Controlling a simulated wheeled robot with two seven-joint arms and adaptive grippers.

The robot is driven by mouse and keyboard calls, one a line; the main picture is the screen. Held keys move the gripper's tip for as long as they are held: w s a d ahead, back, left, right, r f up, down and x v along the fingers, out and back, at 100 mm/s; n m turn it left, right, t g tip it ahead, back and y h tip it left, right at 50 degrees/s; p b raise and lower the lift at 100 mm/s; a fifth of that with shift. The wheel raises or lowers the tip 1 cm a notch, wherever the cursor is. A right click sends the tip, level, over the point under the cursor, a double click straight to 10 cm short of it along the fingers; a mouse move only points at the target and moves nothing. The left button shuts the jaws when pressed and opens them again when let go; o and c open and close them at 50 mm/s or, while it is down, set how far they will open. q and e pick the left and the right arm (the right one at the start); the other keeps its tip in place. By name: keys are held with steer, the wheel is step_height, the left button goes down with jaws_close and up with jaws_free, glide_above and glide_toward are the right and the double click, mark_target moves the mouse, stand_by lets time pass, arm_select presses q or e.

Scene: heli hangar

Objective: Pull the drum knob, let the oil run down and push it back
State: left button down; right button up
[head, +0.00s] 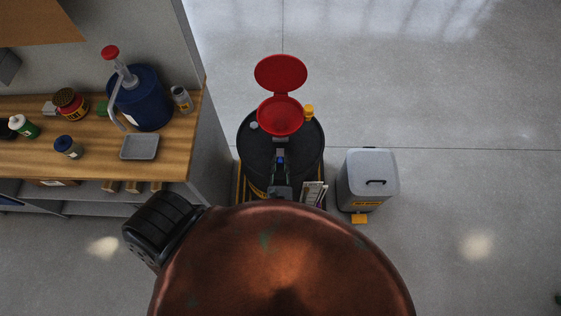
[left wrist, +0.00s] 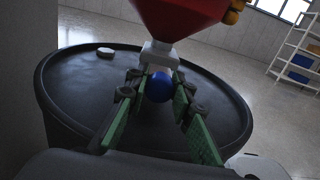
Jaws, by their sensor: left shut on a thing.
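A black drum (head: 249,150) stands on the floor in the middle of the head view; its flat top (left wrist: 85,85) fills much of the left wrist view. A red funnel (head: 280,117) with its round lid (head: 281,73) tipped open sits on the drum. In the left wrist view a white block (left wrist: 159,55) is under the funnel (left wrist: 180,15), with a round blue knob (left wrist: 159,88) on its near side. My left gripper (head: 280,162) has its green-padded fingers on both sides of the knob, shut on it. Any oil is out of sight. My right gripper is not in view.
A wooden workbench (head: 165,165) with a blue pump canister (head: 142,98), bottles and a grey tray (head: 139,147) is at left. A grey pedal bin (head: 369,180) stands right of the drum. Open floor lies beyond and to the right.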

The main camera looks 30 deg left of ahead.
mark_target(280, 159)
arm_select(q)
steer(key=shift+w, duration=0.15)
steer(key=b+x, duration=0.1)
steer(key=x, duration=0.2)
steer(key=shift+w+a, duration=0.2)
steer(key=shift+w, duration=0.1)
steer(key=shift+r, duration=0.1)
steer(key=c, duration=1.7)
jaws_free()
steer(key=shift+o, duration=0.2)
steer(key=v, duration=1.2)
